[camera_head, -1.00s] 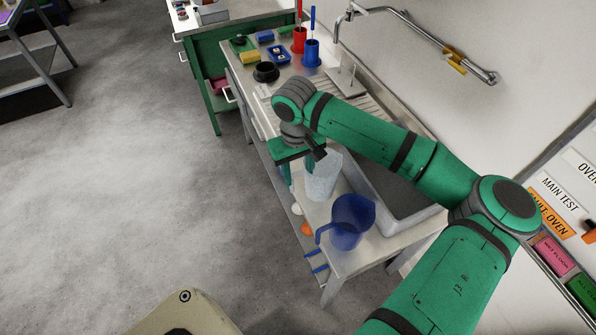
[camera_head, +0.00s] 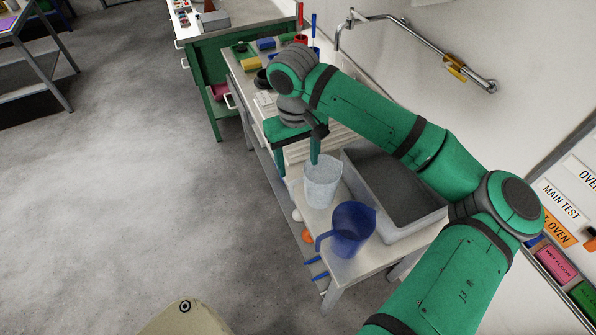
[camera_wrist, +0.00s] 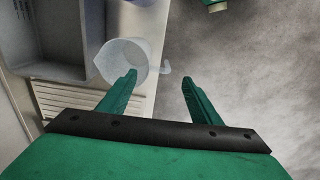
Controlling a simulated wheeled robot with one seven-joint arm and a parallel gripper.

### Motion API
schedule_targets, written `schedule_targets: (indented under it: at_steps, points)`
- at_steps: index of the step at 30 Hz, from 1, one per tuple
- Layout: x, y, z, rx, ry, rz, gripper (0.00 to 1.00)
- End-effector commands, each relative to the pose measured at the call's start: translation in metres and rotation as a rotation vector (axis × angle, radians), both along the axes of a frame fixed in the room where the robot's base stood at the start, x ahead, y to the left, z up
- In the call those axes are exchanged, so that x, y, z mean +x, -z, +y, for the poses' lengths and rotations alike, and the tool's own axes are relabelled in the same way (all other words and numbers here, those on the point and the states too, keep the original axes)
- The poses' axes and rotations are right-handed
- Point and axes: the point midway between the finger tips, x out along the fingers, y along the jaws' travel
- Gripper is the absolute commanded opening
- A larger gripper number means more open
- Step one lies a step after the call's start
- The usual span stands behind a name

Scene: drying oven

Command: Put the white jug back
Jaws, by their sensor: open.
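The white jug (camera_head: 322,183), pale and translucent, stands upright on the sink counter, between the blue jug and my gripper. My gripper (camera_head: 296,158) is open and empty, just beyond and above the jug. In the wrist view the jug (camera_wrist: 122,62) lies ahead of the left fingertip, its handle pointing right. My open fingers (camera_wrist: 158,78) also show there; the left one overlaps the jug's near edge in the picture. I cannot tell whether it touches.
The blue jug (camera_head: 350,228) stands close by at the counter's front end. The grey sink basin (camera_head: 385,185) is right of the white jug. Several small items and a black pot crowd the far counter end. Open floor (camera_head: 130,200) lies left.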

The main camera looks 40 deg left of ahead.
Motion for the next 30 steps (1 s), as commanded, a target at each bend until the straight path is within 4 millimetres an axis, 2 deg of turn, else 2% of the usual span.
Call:
schedule_targets:
  at_steps: [3,9,30]
  points:
    - [-0.001,-0.019,0.0,0.001,0.0,0.0,0.58]
    - [-0.001,-0.036,0.0,0.0,0.0,0.001,0.58]
    - [-0.002,-0.038,0.001,-0.001,-0.001,0.0,0.58]
